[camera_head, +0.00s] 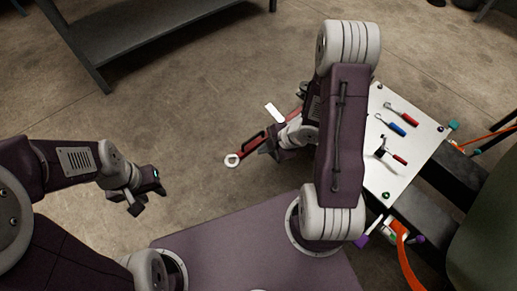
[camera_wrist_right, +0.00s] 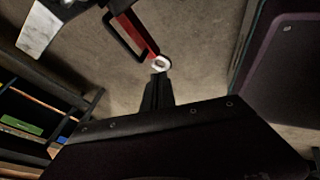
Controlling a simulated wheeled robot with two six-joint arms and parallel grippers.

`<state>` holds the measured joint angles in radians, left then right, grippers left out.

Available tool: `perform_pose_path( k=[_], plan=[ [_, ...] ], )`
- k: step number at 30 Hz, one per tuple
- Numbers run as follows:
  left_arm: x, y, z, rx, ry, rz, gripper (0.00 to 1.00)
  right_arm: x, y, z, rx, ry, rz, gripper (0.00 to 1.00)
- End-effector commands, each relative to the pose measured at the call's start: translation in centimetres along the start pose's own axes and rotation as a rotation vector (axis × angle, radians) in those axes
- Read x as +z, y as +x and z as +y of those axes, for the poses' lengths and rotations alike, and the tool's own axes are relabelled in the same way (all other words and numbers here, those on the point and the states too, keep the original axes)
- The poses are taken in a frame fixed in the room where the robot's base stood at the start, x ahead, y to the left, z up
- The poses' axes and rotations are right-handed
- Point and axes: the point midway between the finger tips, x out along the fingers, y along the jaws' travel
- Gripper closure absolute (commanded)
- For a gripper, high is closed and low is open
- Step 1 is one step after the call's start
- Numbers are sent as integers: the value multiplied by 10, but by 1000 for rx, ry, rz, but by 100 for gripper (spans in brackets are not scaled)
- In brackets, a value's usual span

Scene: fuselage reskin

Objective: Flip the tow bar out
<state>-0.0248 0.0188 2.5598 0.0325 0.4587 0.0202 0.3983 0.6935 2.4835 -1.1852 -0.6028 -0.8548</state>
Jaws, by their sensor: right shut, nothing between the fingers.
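The tow bar is a red bar with a pale ring at its end; in the head view the ring (camera_head: 232,160) points left over the floor and the bar (camera_head: 248,150) runs up and right behind my right gripper. In the right wrist view the red bar (camera_wrist_right: 130,32) and ring (camera_wrist_right: 161,63) lie just beyond my fingertips. My right gripper (camera_head: 266,149) is shut and empty, close beside the bar; its fingers (camera_wrist_right: 157,85) also show in the wrist view. I cannot tell if they touch the ring. My left gripper (camera_head: 147,200) is open and empty, away to the left.
A white tabletop (camera_head: 390,175) with hand tools such as a red-handled one (camera_head: 402,114) and a blue-handled one (camera_head: 391,124) stands right of my right arm. A dark bench (camera_head: 150,30) is at the back left. Floor between is clear.

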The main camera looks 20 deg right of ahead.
Motion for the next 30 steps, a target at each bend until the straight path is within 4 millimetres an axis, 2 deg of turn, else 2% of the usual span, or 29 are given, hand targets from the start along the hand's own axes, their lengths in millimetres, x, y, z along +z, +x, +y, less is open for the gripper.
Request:
perform_pose_path(
  k=[1, 10, 13, 18, 30],
  plan=[
    [2, 17, 0, 0, 0, 0, 64, 3, 19, -4, -2, -3, 2, 100],
    [7, 62, -1, 0, 0, 0, 64, 3, 84, -4, -2, -3, 1, 100],
    [7, 61, -1, 0, 0, -1, 64, 2, 90, 13, 2, -5, 0, 100],
    [7, 64, -1, 0, 0, 0, 64, 3, 99, 28, 1, 0, 0, 100],
    [7, 64, -1, 0, 0, 0, 64, 3, 100, 32, 0, 1, -1, 100]
  ],
)
